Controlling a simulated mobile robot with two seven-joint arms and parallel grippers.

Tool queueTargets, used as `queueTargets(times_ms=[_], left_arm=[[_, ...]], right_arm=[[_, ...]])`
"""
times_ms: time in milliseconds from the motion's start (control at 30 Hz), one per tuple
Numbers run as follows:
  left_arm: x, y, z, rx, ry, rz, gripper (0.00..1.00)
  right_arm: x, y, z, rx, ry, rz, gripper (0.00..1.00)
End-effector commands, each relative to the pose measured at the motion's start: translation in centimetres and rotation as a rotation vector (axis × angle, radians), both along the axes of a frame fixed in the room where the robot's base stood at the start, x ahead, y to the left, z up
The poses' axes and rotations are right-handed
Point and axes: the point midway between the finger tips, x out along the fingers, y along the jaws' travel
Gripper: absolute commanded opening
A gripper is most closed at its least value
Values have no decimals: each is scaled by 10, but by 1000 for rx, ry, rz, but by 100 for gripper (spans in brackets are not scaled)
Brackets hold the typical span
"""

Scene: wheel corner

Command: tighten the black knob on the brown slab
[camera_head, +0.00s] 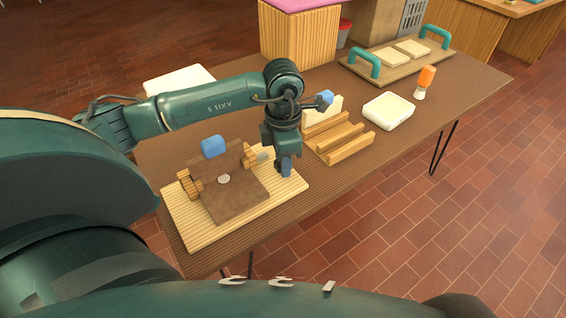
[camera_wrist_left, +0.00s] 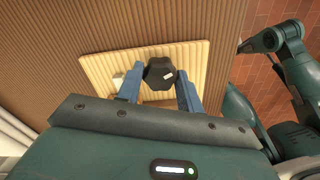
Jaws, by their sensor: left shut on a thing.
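The brown slab (camera_head: 238,199) lies tilted on a pale ribbed board (camera_head: 204,236), with wooden wheel-like discs (camera_head: 189,184) at its sides and a light round spot on it. My left gripper (camera_head: 286,168) points down just right of the slab, over the board's right end. In the left wrist view its blue fingers are shut on the black knob (camera_wrist_left: 159,73), which has a small white mark. The knob is hidden in the head view, and its seating cannot be told. A short grey piece (camera_head: 265,155) shows between the disc and my gripper. My right gripper is not in view.
A blue block (camera_head: 213,146) stands behind the slab. The table's front edge is close to the board.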

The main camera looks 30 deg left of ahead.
Motion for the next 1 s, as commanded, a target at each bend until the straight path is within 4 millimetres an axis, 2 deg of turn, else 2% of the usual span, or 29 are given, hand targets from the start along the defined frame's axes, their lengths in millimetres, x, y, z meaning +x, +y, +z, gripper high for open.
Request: queueTargets(times_ms=[200, 500, 1000], left_arm=[[3, 1, 0, 0, -11, -194, 14], [2, 0, 2, -1, -11, -395, 14], [3, 0, 4, -1, -13, -507, 14]], right_arm=[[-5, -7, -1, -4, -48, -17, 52], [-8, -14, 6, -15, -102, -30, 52], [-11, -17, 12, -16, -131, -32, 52]])
